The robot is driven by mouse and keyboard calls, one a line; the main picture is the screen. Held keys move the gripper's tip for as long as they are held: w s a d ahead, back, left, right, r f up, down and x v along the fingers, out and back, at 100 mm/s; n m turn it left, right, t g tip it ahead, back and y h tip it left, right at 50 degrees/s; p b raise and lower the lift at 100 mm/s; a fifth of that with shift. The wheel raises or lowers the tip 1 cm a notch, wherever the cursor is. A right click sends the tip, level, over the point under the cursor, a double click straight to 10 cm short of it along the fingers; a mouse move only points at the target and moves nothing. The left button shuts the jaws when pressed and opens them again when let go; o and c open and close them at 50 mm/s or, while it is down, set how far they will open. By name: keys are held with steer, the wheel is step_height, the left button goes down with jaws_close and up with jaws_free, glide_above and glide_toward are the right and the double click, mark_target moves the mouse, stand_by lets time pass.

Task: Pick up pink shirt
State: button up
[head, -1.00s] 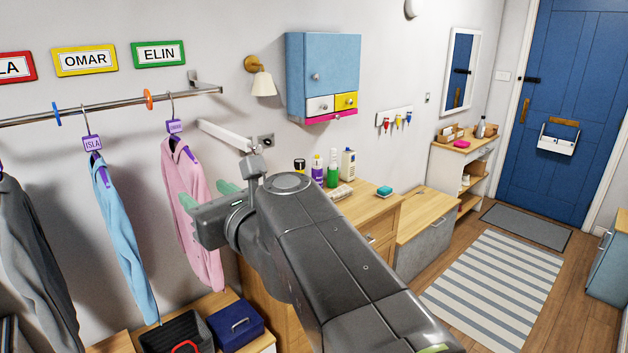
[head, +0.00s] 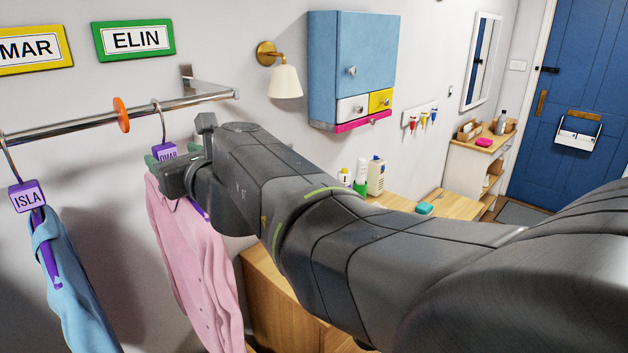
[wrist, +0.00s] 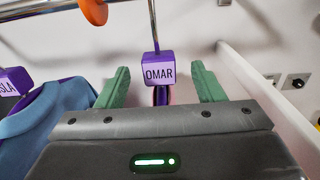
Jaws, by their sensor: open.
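The pink shirt (head: 198,270) hangs on a hanger from the metal rail, at lower left in the head view. Its hanger carries a purple tag (head: 163,152) reading OMAR, which also shows in the wrist view (wrist: 158,70). My gripper (head: 152,160) is at the tag and the top of the shirt. In the wrist view my gripper (wrist: 158,88) is open, with one green finger on each side of the tag, apart from it. My gripper body hides most of the shirt in the wrist view.
A blue shirt (head: 70,275) with an ISLA tag hangs to the left. The rail (head: 70,123) carries an orange ring (head: 121,115). A wall lamp (head: 284,80) and blue cabinet (head: 350,65) are to the right, above a wooden dresser (head: 275,300).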

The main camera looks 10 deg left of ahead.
mark_target(167, 151)
steer(key=shift+x, duration=2.2)
steer(key=shift+s+a+r, duration=0.1)
steer(key=shift+r, duration=0.05)
steer(key=shift+c, duration=0.2)
jaws_close()
